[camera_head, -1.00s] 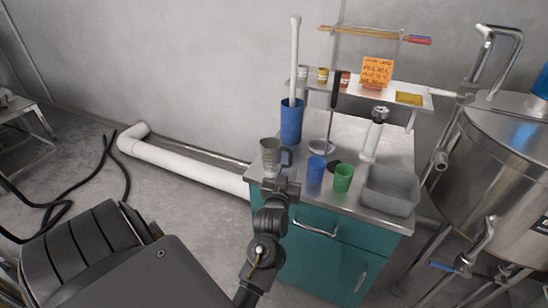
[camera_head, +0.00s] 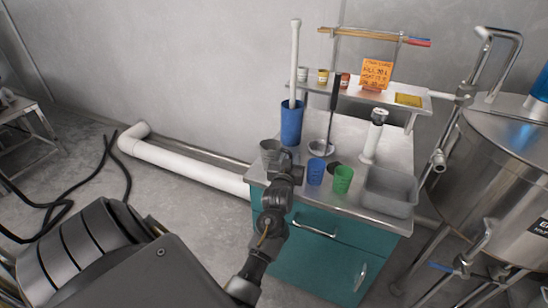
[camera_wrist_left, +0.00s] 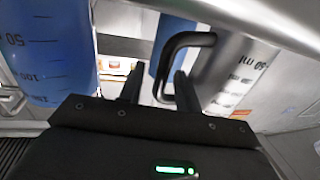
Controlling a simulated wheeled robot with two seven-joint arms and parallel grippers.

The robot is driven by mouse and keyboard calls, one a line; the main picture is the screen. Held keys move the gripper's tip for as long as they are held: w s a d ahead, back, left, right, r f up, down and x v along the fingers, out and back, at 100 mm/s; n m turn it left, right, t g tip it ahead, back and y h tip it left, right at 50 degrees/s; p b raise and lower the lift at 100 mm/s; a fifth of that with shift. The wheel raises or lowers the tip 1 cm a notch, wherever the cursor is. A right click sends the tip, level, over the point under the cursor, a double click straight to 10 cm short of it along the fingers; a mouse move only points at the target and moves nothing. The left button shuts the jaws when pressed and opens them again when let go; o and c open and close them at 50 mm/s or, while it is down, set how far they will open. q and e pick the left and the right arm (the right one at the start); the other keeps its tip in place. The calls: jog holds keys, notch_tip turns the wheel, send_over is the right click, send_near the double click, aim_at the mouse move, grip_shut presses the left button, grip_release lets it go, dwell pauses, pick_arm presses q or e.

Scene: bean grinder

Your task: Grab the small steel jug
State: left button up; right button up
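The small steel jug (camera_head: 268,149) stands on the cabinet top near its front left corner. In the left wrist view the jug (camera_wrist_left: 238,75) is at the right, with ml markings and a black loop handle (camera_wrist_left: 160,68). My left gripper (camera_head: 285,160) is at the jug's right side, over the handle, which it hides in the head view. In the left wrist view my left gripper (camera_wrist_left: 158,88) is open, its fingers on either side of the handle's upright part. Contact cannot be told. My right gripper is not in view.
A blue cup (camera_head: 315,172) and a green cup (camera_head: 342,180) stand just right of the gripper. A tall blue container (camera_head: 291,124) holding a white rod is behind the jug. A grey bin (camera_head: 390,190) is at the right front; a ladle (camera_head: 321,147) stands behind the cups.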

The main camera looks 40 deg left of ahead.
pick_arm(q)
grip_shut()
jog(key=shift+r, duration=0.2)
dwell(0.3)
jog(key=shift+r, duration=4.8)
